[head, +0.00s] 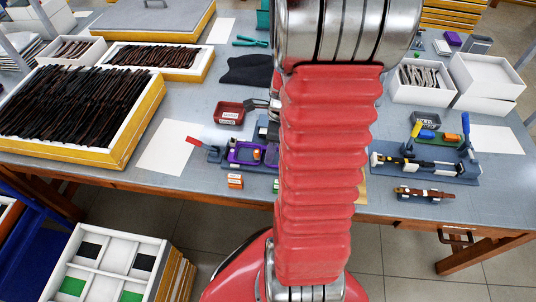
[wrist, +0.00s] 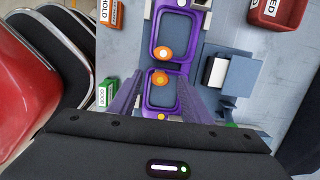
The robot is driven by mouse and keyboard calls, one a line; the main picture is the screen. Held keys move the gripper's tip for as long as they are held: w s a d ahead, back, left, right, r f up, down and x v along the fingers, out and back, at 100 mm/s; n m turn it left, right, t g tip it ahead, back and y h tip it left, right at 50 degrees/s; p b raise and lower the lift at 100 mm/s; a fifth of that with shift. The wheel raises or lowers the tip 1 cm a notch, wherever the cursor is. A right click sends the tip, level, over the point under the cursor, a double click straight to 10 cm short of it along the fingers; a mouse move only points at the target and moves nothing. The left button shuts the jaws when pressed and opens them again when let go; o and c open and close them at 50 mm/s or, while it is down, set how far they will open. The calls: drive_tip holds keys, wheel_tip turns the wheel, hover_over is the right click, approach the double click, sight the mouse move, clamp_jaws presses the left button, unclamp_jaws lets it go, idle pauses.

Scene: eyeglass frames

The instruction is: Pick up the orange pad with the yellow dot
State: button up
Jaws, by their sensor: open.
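An orange HOLD box (wrist: 117,13), a green GOOD box (wrist: 107,92) and a red bin (wrist: 270,14) stand around the fixture. A blue-grey block (wrist: 240,75) is close on the right. Trays of dark frames (head: 158,88) fill the table's left.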

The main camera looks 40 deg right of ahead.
drive_tip(key=shift+f, duration=0.35)
idle(0.3)
clamp_jaws()
idle(0.4)
